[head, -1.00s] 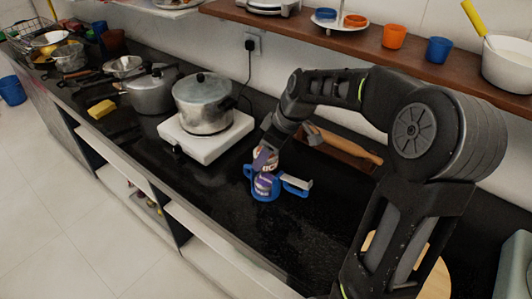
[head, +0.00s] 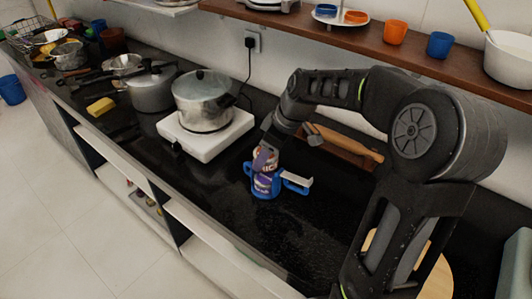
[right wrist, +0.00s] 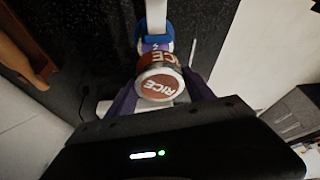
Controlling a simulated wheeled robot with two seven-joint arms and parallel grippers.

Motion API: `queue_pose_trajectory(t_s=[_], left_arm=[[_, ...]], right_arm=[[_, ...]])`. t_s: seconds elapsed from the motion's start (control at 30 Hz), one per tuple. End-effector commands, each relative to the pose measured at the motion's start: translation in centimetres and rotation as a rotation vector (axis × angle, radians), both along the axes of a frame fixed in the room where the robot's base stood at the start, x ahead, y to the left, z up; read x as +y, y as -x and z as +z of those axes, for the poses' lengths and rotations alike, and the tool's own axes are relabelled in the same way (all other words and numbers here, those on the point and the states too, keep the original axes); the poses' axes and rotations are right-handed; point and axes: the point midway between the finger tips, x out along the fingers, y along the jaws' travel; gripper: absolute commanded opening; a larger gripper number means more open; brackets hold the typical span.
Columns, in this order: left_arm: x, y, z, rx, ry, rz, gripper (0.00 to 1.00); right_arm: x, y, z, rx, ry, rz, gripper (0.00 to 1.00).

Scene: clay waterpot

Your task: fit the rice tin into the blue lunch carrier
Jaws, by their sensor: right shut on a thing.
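The rice tin (right wrist: 160,84) has a round lid marked RICE and a red-brown label, and it also shows in the head view (head: 267,165). My right gripper (right wrist: 163,88) is shut on its sides with purple fingers. The blue lunch carrier (head: 270,193) stands on the black counter with its pale handle bar (head: 298,179) out to the right. The tin is upright above a purple-labelled tin (head: 262,184) inside the carrier. I cannot tell whether the two tins touch. In the right wrist view the carrier (right wrist: 149,41) is partly hidden behind the rice tin. My left gripper is out of view.
A white hot plate (head: 205,145) with a large pot (head: 203,100) stands left of the carrier. A shelf (head: 370,48) with cups runs above.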

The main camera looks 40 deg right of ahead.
Motion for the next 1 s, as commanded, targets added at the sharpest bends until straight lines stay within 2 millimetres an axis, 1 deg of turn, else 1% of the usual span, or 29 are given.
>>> queue_pose_trajectory(t_s=[0.27,0.73,1.0], left_arm=[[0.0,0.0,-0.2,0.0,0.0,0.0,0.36],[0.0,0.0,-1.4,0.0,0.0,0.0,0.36],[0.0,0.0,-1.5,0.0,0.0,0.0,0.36]], right_arm=[[0.0,0.0,-0.1,-0.001,0.0,0.0,0.07],[0.0,0.0,-1.5,-0.001,0.0,0.0,0.07],[0.0,0.0,-1.5,-0.001,0.0,0.0,0.07]])
